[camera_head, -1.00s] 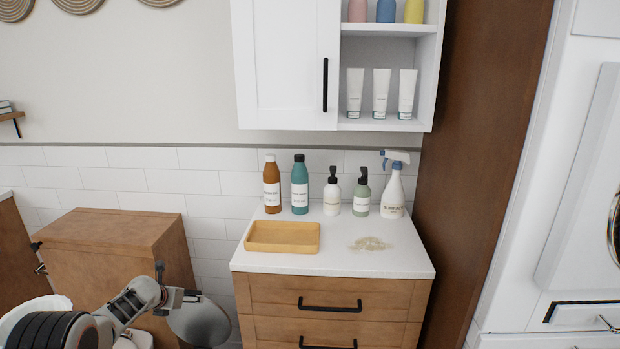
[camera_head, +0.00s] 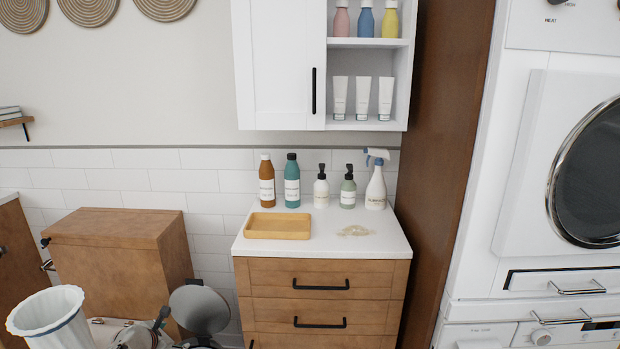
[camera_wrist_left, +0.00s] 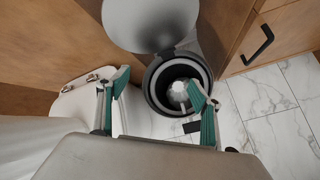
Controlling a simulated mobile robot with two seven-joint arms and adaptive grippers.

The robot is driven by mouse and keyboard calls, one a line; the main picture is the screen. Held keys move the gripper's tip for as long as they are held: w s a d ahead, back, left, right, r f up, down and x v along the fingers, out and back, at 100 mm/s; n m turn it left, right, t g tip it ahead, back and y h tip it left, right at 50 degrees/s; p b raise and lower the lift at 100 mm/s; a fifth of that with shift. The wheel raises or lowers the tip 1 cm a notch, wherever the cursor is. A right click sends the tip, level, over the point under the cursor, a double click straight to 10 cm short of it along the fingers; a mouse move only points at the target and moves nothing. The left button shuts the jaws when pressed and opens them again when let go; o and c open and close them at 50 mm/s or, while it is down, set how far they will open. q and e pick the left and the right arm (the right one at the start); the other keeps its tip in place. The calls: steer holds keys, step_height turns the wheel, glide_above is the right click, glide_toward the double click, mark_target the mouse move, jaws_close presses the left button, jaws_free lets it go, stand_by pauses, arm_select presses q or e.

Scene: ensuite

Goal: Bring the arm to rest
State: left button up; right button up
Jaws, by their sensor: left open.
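My left gripper (camera_head: 150,335) is low at the bottom edge of the head view, partly cut off, beside the raised grey lid of a bin. In the left wrist view its two teal-padded fingers (camera_wrist_left: 160,95) are spread apart with nothing between them. The open round bin (camera_wrist_left: 157,98) stands on the floor beyond the fingers, with something white inside. Its round lid (camera_head: 199,309) is up. My right gripper is not in view.
A white-topped cabinet (camera_head: 345,254) carries a wooden tray (camera_head: 278,226), several bottles and a pale spill (camera_head: 356,230). A wooden box unit (camera_head: 120,228) and a white ribbed tub (camera_head: 50,318) are at left. A washer-like appliance (camera_head: 535,190) is at right.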

arm_select(q)
steer(key=s+d+f+m, duration=0.3)
steer(key=s+d+m, duration=0.1)
steer(key=s+m, duration=0.25)
steer(key=s+d+f+m+h, duration=0.1)
steer(key=s+d+f+m, duration=0.25)
steer(key=s+m, duration=0.35)
steer(key=s+d+f+m, duration=0.3)
steer(key=s+f+m, duration=0.15)
steer(key=s, duration=0.35)
steer(key=s+d+r+m, duration=0.3)
steer(key=s+d+m, duration=0.1)
steer(key=s, duration=0.3)
steer(key=s+d+r+m+t+h, duration=0.1)
steer(key=s+d+r+m, duration=0.3)
steer(key=s+m, duration=0.2)
steer(key=s+d+r+m+h, duration=0.1)
steer(key=s+d+r+m, duration=0.3)
steer(key=s, duration=0.6)
steer(key=shift+d+r+m+t, duration=0.15)
steer(key=shift+d+m+t, duration=0.15)
steer(key=shift+d+m, duration=0.35)
